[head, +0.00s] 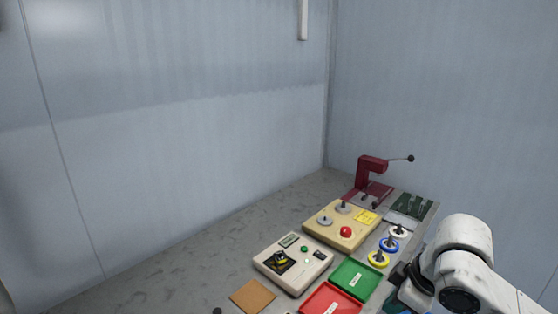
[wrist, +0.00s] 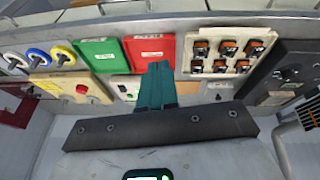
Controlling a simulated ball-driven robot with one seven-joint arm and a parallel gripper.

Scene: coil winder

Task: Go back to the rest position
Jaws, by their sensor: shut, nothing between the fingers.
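My gripper (wrist: 158,68) is shut and empty; its teal fingers are pressed together in the middle of the wrist view. It hangs over the bench in front of the red tray (wrist: 148,52) and beside the green tray (wrist: 100,55). In the head view my white arm stands at the lower right, and only a bit of teal at the gripper (head: 398,304) shows at the bottom edge, mostly hidden by the arm.
The bench holds a beige winder box (head: 343,226) with a red button, a cream tester (head: 293,263), a dark red press (head: 372,175) with a lever, and blue, white and yellow spools. A cream tray (wrist: 228,52) holds several orange-and-black parts. The bench's left strip is clear.

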